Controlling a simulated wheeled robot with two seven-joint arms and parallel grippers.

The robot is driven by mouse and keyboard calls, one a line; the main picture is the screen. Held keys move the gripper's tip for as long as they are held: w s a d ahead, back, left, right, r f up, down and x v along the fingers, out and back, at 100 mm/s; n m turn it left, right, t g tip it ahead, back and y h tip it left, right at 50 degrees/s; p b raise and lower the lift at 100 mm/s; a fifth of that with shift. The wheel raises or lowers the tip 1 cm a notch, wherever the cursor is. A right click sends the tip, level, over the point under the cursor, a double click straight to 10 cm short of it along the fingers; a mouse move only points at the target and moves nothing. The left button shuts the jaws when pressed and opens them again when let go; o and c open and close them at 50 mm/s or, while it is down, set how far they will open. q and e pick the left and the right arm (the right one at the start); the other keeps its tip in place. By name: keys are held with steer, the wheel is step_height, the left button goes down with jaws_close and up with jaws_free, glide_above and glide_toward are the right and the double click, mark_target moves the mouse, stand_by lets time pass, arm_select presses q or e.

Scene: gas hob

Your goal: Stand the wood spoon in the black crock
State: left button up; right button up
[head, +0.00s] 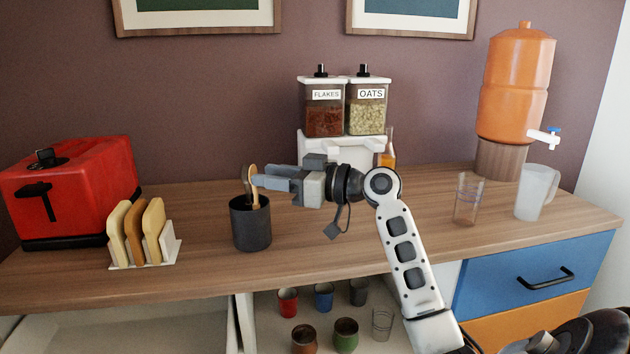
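The black crock (251,229) stands upright on the wooden counter, left of the middle in the head view. The tan wood spoon (255,199) is upright, with its lower end inside the crock's mouth. A darker, thin utensil (246,180) rises from the crock just left of it. My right gripper (262,181) reaches in from the right, level, above the crock's rim. Its fingers look closed around the spoon and cover part of it. The spoon's lower end is hidden inside the crock. My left gripper is not in view.
A bread rack (172,251) and a red toaster (68,192) stand at left. Flakes (324,116) and oats (367,116) dispensers stand behind my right arm. A glass (468,201), a jug (535,192) and an orange drink dispenser (515,85) stand at right. Cups sit on the shelf below.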

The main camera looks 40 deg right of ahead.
arm_select(q)
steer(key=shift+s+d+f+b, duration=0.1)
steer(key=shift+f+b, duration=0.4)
steer(key=shift+b, duration=0.55)
arm_select(e)
steer(key=v, duration=1.4)
steer(key=shift+s+d, duration=0.15)
steer(key=shift+s, duration=0.05)
